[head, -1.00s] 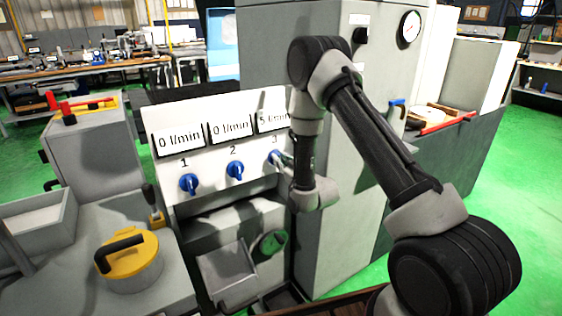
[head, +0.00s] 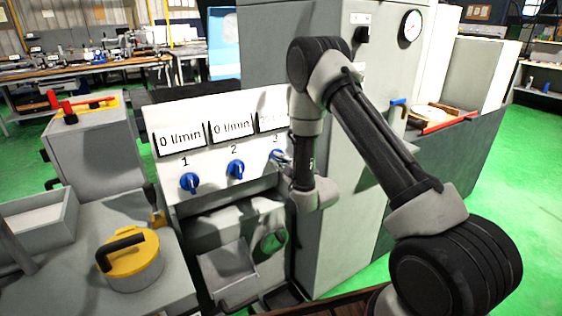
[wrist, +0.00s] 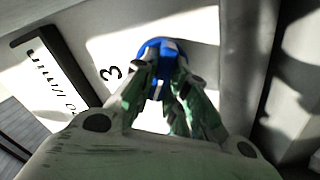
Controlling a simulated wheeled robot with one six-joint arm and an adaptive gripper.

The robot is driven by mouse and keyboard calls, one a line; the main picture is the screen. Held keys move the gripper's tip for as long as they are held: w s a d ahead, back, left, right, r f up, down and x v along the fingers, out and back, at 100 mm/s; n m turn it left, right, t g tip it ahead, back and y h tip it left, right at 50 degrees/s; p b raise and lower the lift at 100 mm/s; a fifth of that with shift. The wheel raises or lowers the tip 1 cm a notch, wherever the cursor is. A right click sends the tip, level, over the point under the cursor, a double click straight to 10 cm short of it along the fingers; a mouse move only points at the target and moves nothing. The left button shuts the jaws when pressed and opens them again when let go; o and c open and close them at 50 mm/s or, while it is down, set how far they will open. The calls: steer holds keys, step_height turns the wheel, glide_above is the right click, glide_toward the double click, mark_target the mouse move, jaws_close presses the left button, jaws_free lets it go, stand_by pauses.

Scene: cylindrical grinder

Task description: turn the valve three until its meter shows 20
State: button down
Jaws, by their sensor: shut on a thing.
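Valve three is a blue knob (head: 277,155) under the number 3 on the white panel, partly behind my gripper (head: 287,160) in the head view. In the wrist view the fingers of my gripper (wrist: 168,90) are shut around the blue knob (wrist: 160,50), beside the printed 3. The meter (head: 271,121) above valve three is partly covered by my arm, and its number cannot be read in the head view. In the wrist view the same meter (wrist: 52,80) is turned on its side; a 0 before the unit shows, but the full number is unclear.
Valve one (head: 189,182) and valve two (head: 235,169) are blue knobs to the left, and their meters (head: 180,140) (head: 232,128) read 0 l/min. A grey cabinet (head: 345,215) stands close to the right of my gripper. A yellow lid (head: 133,262) is at front left.

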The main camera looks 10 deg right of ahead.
steer(key=shift+f+n, duration=0.1)
steer(key=shift+n, duration=0.4)
steer(key=c, duration=1.4)
jaws_free()
steer(key=shift+c, duration=0.2)
steer(key=v, duration=1.2)
